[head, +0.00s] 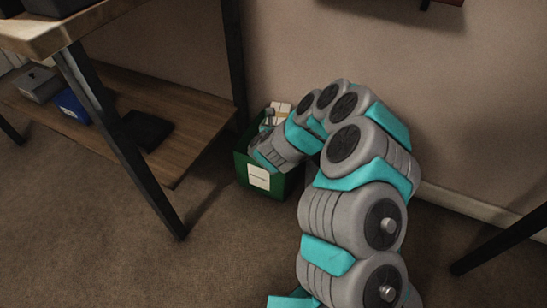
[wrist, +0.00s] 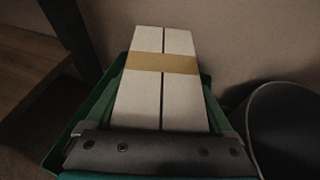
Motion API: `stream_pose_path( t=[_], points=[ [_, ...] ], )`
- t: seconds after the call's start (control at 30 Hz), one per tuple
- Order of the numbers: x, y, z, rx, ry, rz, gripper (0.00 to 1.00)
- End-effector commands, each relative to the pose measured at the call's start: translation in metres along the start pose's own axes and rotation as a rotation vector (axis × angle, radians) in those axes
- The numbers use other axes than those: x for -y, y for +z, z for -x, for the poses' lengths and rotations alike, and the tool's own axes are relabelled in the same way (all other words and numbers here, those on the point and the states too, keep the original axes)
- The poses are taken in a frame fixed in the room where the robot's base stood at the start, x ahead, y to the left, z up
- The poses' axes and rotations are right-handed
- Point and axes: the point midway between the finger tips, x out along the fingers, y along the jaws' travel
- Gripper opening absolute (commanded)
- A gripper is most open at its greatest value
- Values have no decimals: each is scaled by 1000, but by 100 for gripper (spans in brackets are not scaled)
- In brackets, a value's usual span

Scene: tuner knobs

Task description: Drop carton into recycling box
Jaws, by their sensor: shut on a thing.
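The carton (wrist: 145,95) is a white box with a dark seam down its middle and a tan tape band across it. My gripper (wrist: 156,148) is shut on it, seen from the wrist, with the dark gripper body across the near end. The recycling box (head: 243,172) is green with a white label, on the floor by the wall. Its green rim (wrist: 98,101) shows on both sides of the carton, so the carton is over or within the opening. In the head view the carton (head: 283,107) shows partly behind my arm. Its lower end is hidden.
A dark round bin (wrist: 283,125) stands close to the right of the box. A wooden shelf (head: 185,150) with dark metal legs stands to the left, carrying a blue bin (head: 72,104) and a grey box (head: 38,84). The wall is right behind. Carpet in front is clear.

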Motion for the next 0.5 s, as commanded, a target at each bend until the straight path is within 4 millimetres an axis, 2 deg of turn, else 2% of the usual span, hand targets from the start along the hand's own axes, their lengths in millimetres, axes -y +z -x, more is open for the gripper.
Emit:
stream_pose_path(
  t=[0.13, 0.17, 0.27, 0.5],
  points=[
    [0, 0, 0, 0, 0, 0, 29],
    [0, 0, 0, 0, 0, 0, 90],
    [0, 0, 0, 0, 0, 0, 100],
    [0, 0, 1, -1, 0, 0, 100]
  ],
)
